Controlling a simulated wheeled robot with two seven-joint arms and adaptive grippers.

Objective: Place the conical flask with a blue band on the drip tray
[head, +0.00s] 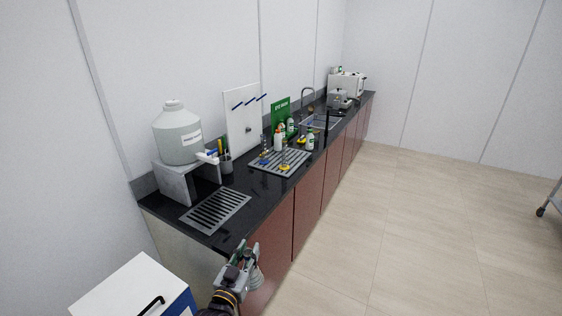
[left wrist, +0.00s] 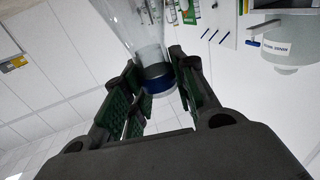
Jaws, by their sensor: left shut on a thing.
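The conical flask (head: 256,279) is clear glass and hangs at my left gripper (head: 245,258), in front of the counter's near end. In the left wrist view, its blue band (left wrist: 159,76) sits between the green-padded fingers of the left gripper (left wrist: 156,88), which are shut on it. The flask's clear body (left wrist: 137,28) widens away from the band. The slotted grey drip tray (head: 229,202) lies on the black counter, beyond and to the left of the gripper. The flask is apart from the tray. My right gripper is not in view.
A large white carboy (head: 180,137) stands on a grey stand (head: 174,183) behind the drip tray. A second rack (head: 262,167) holds several bottles and flasks. A white-topped box (head: 125,283) is at lower left.

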